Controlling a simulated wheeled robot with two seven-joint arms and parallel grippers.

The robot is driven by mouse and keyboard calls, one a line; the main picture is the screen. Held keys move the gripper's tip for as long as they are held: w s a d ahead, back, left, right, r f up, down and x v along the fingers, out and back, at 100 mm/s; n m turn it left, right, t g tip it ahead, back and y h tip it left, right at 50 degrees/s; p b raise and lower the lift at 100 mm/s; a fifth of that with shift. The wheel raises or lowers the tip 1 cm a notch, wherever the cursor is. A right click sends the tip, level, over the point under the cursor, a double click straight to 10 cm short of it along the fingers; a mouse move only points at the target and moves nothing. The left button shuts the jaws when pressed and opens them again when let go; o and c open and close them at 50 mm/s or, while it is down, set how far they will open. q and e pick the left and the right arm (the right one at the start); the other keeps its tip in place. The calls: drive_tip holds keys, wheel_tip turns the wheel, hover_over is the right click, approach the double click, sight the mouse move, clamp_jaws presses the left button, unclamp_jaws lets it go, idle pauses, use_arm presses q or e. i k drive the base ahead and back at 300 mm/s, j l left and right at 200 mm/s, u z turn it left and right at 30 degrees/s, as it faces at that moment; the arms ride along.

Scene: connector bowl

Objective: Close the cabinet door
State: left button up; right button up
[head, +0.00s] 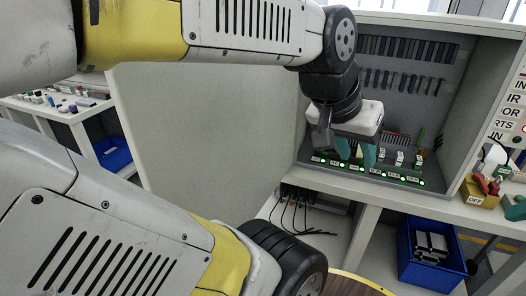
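The cabinet (478,100) stands open on the bench, with rows of dark slots on its back wall and a strip of green lights along its front floor. Its light grey door (205,140) is swung out to the left at a wide angle. My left gripper (356,160) points down inside or just in front of the cabinet opening, right of the door and apart from its face. Its two teal fingers look spread, with nothing seen between them. My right gripper is not in view; a second arm of mine fills the lower left.
Switches and a yellow box marked OFF (478,192) sit right of the cabinet. A blue bin (432,258) with dark parts stands below the bench. Black cables (300,215) hang under its front edge. Another white table (60,112) is at far left.

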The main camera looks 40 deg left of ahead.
sight(211, 140)
drive_tip(key=k+j, duration=0.25)
drive_tip(key=k, duration=0.2)
drive_tip(key=k+j, duration=0.3)
drive_tip(key=k, duration=0.2)
drive_tip(key=k+j, duration=0.1)
drive_tip(key=j, duration=0.3)
drive_tip(key=k+j, duration=0.1)
drive_tip(key=j, duration=0.25)
drive_tip(key=k+j, duration=0.1)
drive_tip(key=j, duration=0.3)
drive_tip(key=k+j, duration=0.15)
drive_tip(key=j, duration=0.2)
drive_tip(key=k+j, duration=0.1)
drive_tip(key=k, duration=0.3)
drive_tip(key=j+z, duration=0.05)
